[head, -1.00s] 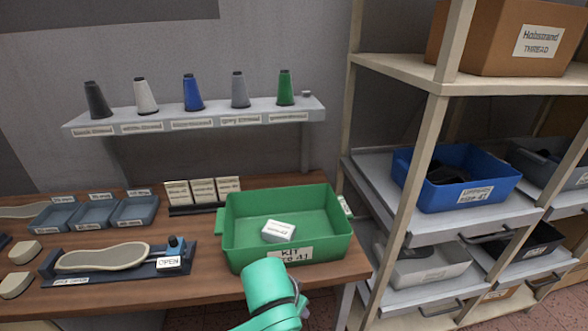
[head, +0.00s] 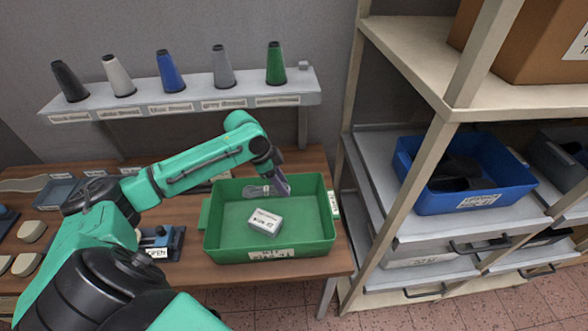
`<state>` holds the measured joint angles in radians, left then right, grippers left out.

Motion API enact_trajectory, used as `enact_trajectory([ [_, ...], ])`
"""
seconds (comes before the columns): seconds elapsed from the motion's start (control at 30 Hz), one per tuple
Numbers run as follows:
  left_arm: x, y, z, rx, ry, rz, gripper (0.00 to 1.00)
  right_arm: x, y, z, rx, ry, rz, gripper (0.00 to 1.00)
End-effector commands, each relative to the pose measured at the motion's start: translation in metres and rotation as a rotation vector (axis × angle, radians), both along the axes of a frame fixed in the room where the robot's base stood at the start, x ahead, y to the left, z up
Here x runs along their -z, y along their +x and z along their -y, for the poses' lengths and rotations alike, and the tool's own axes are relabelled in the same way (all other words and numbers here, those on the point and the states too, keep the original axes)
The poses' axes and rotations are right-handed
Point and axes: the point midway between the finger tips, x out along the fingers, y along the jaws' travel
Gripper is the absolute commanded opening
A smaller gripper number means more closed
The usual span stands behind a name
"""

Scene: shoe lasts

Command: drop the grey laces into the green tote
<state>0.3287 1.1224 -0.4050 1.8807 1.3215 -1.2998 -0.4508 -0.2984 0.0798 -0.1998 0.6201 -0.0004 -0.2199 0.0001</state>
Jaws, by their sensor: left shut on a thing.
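The green tote (head: 222,249) sits at the right end of the wooden bench, with a white labelled box (head: 265,221) lying inside it. My left gripper (head: 281,187) reaches over the back part of the tote, pointing down. It is shut on the grey laces (head: 256,191), a small pale bundle at its left side. The laces show against the tote's back wall; I cannot tell whether they touch it. The fingertips are small and partly hidden. My right gripper is out of view.
A wall shelf (head: 180,101) with several thread cones hangs behind the bench. A rack (head: 403,180) stands to the right, holding a blue tote (head: 462,203). Small blue trays (head: 58,193) and shoe parts lie on the bench at left, partly behind my arm.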

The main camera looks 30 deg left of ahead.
Motion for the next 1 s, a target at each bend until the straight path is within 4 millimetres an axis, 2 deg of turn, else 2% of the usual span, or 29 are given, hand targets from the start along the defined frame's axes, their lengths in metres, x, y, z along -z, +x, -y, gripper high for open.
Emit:
enact_trajectory([
  [0.2,0.022,-0.002,0.000,0.000,0.000,-0.005,0.00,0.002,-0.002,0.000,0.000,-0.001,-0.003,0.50],
  [0.3,0.044,-0.002,0.000,0.000,0.001,-0.002,0.00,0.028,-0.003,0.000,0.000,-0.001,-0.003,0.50],
  [0.4,0.056,-0.002,0.000,0.000,0.001,-0.002,0.00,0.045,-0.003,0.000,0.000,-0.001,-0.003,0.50],
  [0.53,0.062,-0.002,0.000,0.000,0.001,-0.002,0.00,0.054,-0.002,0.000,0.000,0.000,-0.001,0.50],
  [0.77,0.059,-0.002,0.001,0.000,0.001,-0.002,0.00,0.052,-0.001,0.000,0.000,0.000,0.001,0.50],
  [0.8,0.059,-0.002,0.001,0.000,0.001,-0.002,0.47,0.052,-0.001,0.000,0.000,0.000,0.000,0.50],
  [0.87,0.059,-0.002,0.000,0.000,0.001,-0.002,0.70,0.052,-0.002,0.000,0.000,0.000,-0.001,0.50],
  [0.9,0.059,-0.003,0.001,0.000,0.001,-0.002,0.79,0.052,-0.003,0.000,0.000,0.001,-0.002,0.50],
  [1.0,0.059,-0.003,0.000,0.001,0.000,-0.003,0.79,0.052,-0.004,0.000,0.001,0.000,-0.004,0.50],
])
